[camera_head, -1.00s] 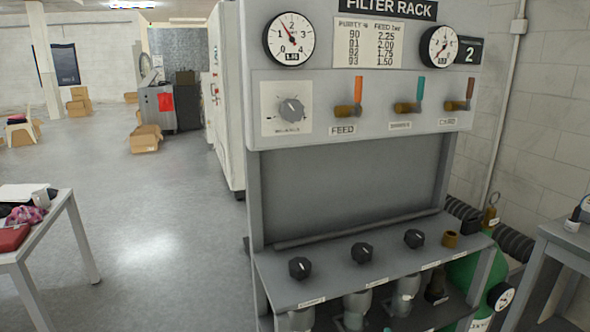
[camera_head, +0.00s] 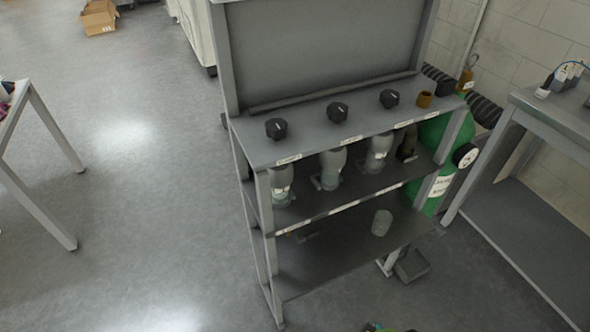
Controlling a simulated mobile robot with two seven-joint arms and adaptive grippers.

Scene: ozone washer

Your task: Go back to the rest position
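Neither of my grippers shows in the head view. The grey filter rack (camera_head: 320,253) stands in the middle, seen from above. Its top shelf (camera_head: 352,143) has three black knobs, the left one (camera_head: 276,128), the middle one (camera_head: 337,112) and the right one (camera_head: 389,97), and a small brass fitting (camera_head: 424,99). Below it hang several clear bowls, such as the left one (camera_head: 281,186). A loose clear cup (camera_head: 381,222) is on the lower shelf. The rack's gauges and valve panel are out of view above.
A grey table (camera_head: 560,118) is at the right, another table (camera_head: 55,125) at the left edge. Small coloured bits (camera_head: 378,328) show at the bottom edge, unclear.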

